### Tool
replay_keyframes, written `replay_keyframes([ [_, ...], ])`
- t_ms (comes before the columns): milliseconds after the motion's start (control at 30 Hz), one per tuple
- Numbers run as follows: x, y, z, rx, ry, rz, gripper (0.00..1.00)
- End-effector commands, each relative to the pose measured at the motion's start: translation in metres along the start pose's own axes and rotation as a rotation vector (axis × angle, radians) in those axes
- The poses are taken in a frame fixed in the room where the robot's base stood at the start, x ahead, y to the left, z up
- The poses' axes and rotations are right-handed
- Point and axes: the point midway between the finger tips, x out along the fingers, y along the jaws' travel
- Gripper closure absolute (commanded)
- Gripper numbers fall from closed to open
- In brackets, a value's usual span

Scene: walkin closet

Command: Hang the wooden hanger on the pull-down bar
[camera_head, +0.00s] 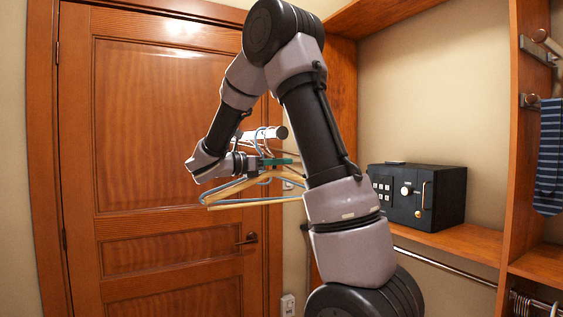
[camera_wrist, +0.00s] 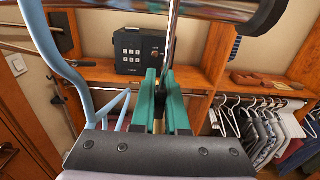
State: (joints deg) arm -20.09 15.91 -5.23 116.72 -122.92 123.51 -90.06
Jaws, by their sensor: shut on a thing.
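The wooden hanger (camera_head: 240,189) is pale wood and hangs roughly level below my gripper in the head view. My gripper (camera_head: 276,161) has green fingertips and is shut on the wooden hanger near its top. In the wrist view the fingers (camera_wrist: 164,105) are close together, with a sliver of pale wood between them. The pull-down bar (camera_head: 262,133) is silver with a dark end cap and lies just above my gripper. It crosses the top of the wrist view (camera_wrist: 190,6). Whether the wooden hanger's hook is over the bar cannot be told.
A light blue hanger (camera_wrist: 78,85) is close at the left of my gripper in the wrist view. A black safe (camera_head: 418,196) stands on the shelf behind. A wooden door (camera_head: 165,130) is at the left. Clothes on white hangers (camera_wrist: 262,130) hang at the right.

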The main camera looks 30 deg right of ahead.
Motion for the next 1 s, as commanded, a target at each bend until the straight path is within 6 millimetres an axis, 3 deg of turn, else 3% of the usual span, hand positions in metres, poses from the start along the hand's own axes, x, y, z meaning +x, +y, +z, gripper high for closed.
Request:
replay_keyframes([
  [33, 0.0, 0.0, 0.0, 0.0, 0.0, 0.0, 0.81],
  [100, 0.0, 0.0, 0.0, 0.0, 0.0, 0.0, 0.54],
  [533, -0.009, 0.001, 0.0, -0.001, 0.0, 0.002, 0.53],
  [1000, -0.093, 0.001, 0.0, 0.001, 0.0, 0.003, 0.53],
])
